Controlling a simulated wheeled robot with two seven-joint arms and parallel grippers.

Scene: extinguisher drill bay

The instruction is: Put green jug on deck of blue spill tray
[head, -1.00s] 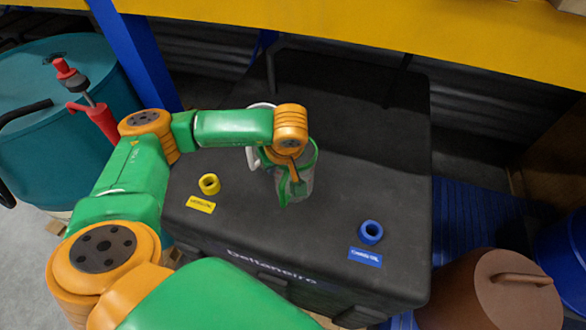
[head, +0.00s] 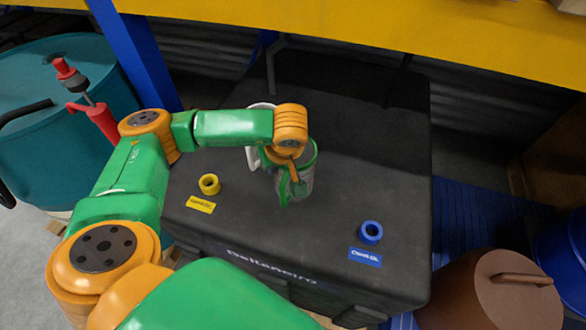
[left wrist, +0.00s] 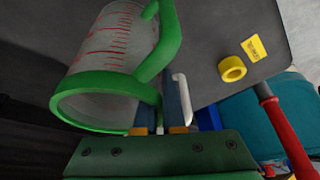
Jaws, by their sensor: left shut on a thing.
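The green jug (head: 307,175) is a clear measuring jug with a green rim, green handle and red marks. It stands on or just above the black case top; I cannot tell which. My left gripper (head: 288,180) is at its handle side and partly hides it. The blue spill tray (head: 480,225) seems to be the low ribbed blue surface right of the case. My right gripper is not in view.
The black case (head: 375,130) carries a yellow ring (head: 209,184) and a blue ring (head: 370,232). A white handle (head: 252,158) shows beside the jug. A brown lidded container (head: 490,295) stands front right, near a blue drum (head: 565,250). A yellow beam (head: 400,30) crosses the back.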

